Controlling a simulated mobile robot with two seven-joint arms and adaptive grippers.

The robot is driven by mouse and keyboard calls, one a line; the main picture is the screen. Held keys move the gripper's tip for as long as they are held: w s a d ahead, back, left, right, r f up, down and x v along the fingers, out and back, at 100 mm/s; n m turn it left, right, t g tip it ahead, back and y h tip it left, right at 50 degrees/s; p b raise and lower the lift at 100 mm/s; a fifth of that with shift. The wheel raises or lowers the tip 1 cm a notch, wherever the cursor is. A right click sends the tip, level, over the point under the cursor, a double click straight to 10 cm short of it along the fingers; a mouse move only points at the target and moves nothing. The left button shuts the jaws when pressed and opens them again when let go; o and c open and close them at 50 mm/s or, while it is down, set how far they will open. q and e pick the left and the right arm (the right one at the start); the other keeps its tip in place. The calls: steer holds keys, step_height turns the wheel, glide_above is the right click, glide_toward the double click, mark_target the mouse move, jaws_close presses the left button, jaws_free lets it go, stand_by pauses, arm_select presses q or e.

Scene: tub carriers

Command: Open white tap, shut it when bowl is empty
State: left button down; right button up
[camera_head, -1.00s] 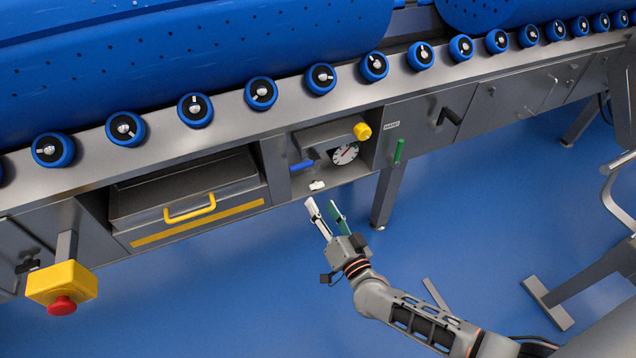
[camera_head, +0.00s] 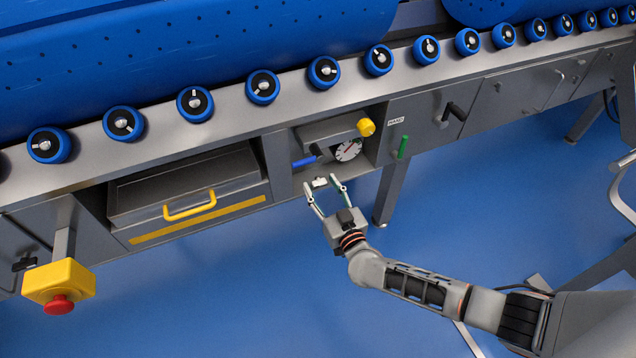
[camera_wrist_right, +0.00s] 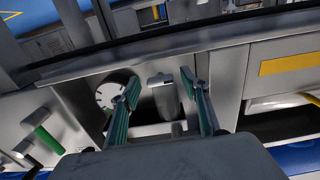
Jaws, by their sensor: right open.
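The small white tap (camera_head: 321,181) sits at the front of the open bay under the conveyor. In the right wrist view a pale tap handle (camera_wrist_right: 163,94) stands between the fingers, with a gap on both sides. My right gripper (camera_head: 323,187) is open at the bay's front, its fingertips on either side of the white tap. It also shows open in the right wrist view (camera_wrist_right: 159,84). I cannot make out a bowl in these views. My left gripper is not in view.
Around the tap are a dial gauge (camera_head: 348,150), a blue lever (camera_head: 304,162), a yellow knob (camera_head: 366,127) and a green handle (camera_head: 403,147). A drawer with a yellow handle (camera_head: 190,205) is left. A red stop button (camera_head: 59,305) hangs lower left. The blue floor in front is clear.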

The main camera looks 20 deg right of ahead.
steer(key=shift+w, duration=0.95)
steer(key=c, duration=1.1)
steer(key=shift+m, duration=2.1)
steer(key=o, duration=1.1)
steer(key=s, duration=1.2)
steer(key=shift+d, duration=0.15)
steer(key=shift+c, duration=0.6)
